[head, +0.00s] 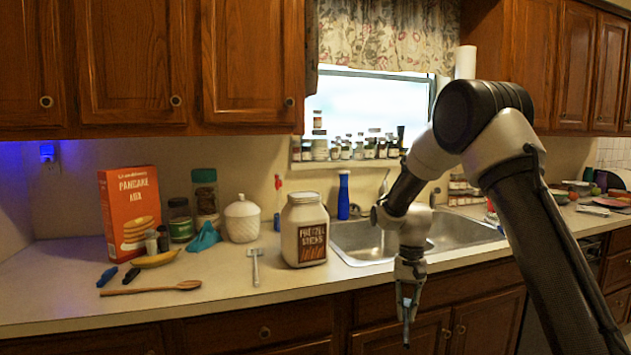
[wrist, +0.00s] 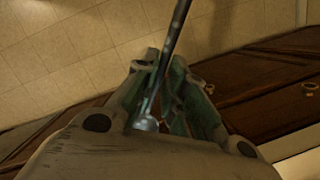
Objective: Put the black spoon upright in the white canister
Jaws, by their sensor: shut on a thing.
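The black spoon (wrist: 171,48) is between the fingers of my gripper (wrist: 172,88) in the wrist view, with its dark handle running up out of the frame and a pale, shiny end low between the fingers. In the head view my gripper (head: 408,288) points down in front of the sink cabinets, outside the counter's front edge, and a thin dark part of the spoon (head: 406,333) hangs below it. The white canister (head: 242,219) stands on the counter left of the sink, apart from my gripper. It has a knobbed top; its inside is hidden.
A pretzel jar (head: 304,230) stands between the canister and the sink (head: 358,257). A blue bottle (head: 343,195) is behind it. A peeler-like tool (head: 255,267), wooden spoon (head: 152,288), banana (head: 156,259), teal cloth (head: 204,238) and pancake box (head: 130,212) lie or stand around the left counter.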

